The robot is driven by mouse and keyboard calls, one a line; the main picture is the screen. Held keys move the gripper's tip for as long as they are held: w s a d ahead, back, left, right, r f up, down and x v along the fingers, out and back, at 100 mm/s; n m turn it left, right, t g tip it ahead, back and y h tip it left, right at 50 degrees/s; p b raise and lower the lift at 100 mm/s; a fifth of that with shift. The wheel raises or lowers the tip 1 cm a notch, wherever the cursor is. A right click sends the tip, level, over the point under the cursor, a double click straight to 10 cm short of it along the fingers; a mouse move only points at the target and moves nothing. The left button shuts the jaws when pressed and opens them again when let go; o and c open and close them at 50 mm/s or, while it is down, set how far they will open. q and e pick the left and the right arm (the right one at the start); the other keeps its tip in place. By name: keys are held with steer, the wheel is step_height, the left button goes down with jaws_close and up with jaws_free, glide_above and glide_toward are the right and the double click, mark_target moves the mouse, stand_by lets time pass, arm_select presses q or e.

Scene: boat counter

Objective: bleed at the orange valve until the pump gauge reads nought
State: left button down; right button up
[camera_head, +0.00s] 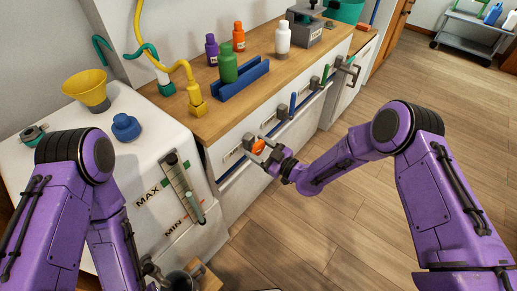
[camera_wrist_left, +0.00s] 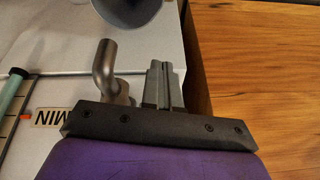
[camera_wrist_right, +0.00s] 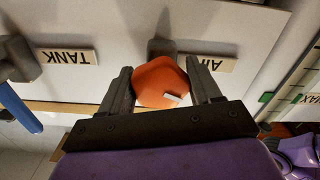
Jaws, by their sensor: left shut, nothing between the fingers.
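The orange valve (camera_head: 258,146) is on the white counter front, near the corner by the white cabinet. In the right wrist view its orange knob (camera_wrist_right: 160,82) sits between the two fingers of my right gripper (camera_wrist_right: 161,88), which touch it on both sides. A small pale mark shows on the knob. In the head view my right gripper (camera_head: 270,158) reaches it from the lower right. My left gripper (camera_wrist_left: 162,85) is shut and empty, beside a bent grey pipe (camera_wrist_left: 104,72). I cannot make out a pump gauge reading.
A sight tube (camera_head: 184,186) marked MAX and MIN is on the white cabinet. A yellow funnel (camera_head: 88,90) and blue cap (camera_head: 126,127) are on top. Bottles, including a green one (camera_head: 228,64), stand on the counter.

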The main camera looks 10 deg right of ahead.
steer(key=o, duration=0.4)
steer(key=shift+d, duration=0.1)
steer(key=v, duration=1)
steer(key=shift+s+d+b, duration=0.15)
steer(key=shift+s+b, duration=0.05)
steer(key=shift+b, duration=0.1)
